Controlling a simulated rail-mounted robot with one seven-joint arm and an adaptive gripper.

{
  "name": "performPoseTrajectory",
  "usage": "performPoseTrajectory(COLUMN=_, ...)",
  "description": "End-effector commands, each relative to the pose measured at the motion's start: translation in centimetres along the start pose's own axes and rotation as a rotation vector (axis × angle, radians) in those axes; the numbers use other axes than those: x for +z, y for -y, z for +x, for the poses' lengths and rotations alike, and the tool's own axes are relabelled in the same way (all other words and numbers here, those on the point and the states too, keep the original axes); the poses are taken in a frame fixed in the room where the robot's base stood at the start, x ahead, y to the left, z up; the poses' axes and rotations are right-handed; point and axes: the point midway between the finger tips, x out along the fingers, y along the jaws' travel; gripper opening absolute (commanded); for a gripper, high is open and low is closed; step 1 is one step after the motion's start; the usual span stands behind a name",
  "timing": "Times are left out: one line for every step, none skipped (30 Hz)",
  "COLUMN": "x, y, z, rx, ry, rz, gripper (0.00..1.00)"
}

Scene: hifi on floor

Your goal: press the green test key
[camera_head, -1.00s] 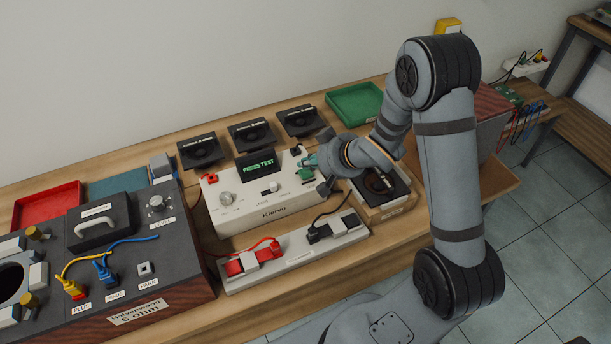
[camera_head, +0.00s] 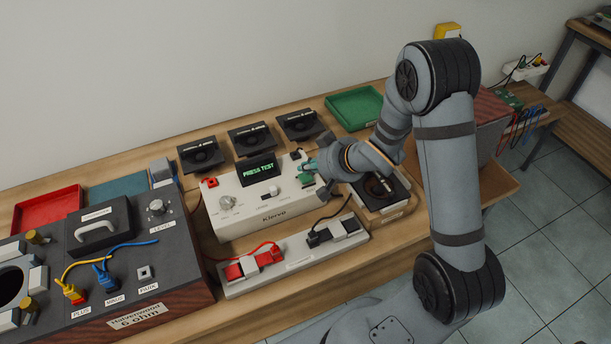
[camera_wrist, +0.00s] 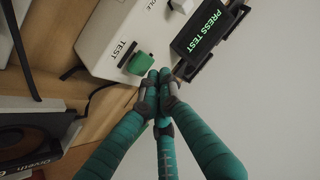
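The green test key (camera_head: 305,180) sits at the right end of the white meter box (camera_head: 243,203). In the wrist view the green key (camera_wrist: 139,63) is beside a label reading TEST. My gripper (camera_head: 309,167) is over that end of the box. In the wrist view my gripper (camera_wrist: 160,77) has its teal fingers brought together, with nothing seen between them. The fingertips are right beside the key; I cannot tell whether they touch it. The meter's display (camera_head: 258,171) reads PRESS TEST in green, and it shows in the wrist view (camera_wrist: 205,27) too.
A dark control box (camera_head: 130,255) stands at left. Several black speakers (camera_head: 250,137) sit behind, with a green tray (camera_head: 355,107) at back right. Another speaker (camera_head: 381,187) is under my arm.

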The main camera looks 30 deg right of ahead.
Motion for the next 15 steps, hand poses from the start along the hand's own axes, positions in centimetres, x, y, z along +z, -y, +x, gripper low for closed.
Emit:
performPoseTrajectory(x=0.0, y=0.0, z=0.0, rx=0.0, ry=0.0, rz=0.0, gripper=0.0)
performPoseTrajectory(x=0.0, y=0.0, z=0.0, rx=0.0, ry=0.0, rz=0.0, gripper=0.0)
performPoseTrajectory(x=0.0, y=0.0, z=0.0, rx=0.0, ry=0.0, rz=0.0, gripper=0.0)
performPoseTrajectory(x=0.0, y=0.0, z=0.0, rx=0.0, ry=0.0, rz=0.0, gripper=0.0)
performPoseTrajectory(x=0.0, y=0.0, z=0.0, rx=0.0, ry=0.0, rz=0.0, gripper=0.0)
performPoseTrajectory(x=0.0, y=0.0, z=0.0, rx=0.0, ry=0.0, rz=0.0, gripper=0.0)
performPoseTrajectory(x=0.0, y=0.0, z=0.01, rx=0.0, ry=0.0, rz=0.0, gripper=0.0)
performPoseTrajectory(x=0.02, y=-0.01, z=0.02, rx=0.0, ry=0.0, rz=0.0, gripper=0.0)
performPoseTrajectory(x=0.06, y=-0.02, z=0.06, rx=0.0, ry=0.0, rz=0.0, gripper=0.0)
performPoseTrajectory(x=0.11, y=-0.04, z=0.11, rx=0.0, ry=0.0, rz=0.0, gripper=0.0)
performPoseTrajectory(x=0.16, y=-0.06, z=0.17, rx=0.0, ry=0.0, rz=0.0, gripper=0.0)
performPoseTrajectory(x=0.26, y=-0.1, z=0.27, rx=0.0, ry=0.0, rz=0.0, gripper=0.0)
performPoseTrajectory(x=0.33, y=-0.13, z=0.34, rx=0.0, ry=0.0, rz=0.0, gripper=0.0)
performPoseTrajectory(x=0.41, y=-0.16, z=0.42, rx=0.0, ry=0.0, rz=0.0, gripper=0.0)
performPoseTrajectory(x=0.51, y=-0.22, z=0.52, rx=0.0, ry=0.0, rz=0.0, gripper=0.0)
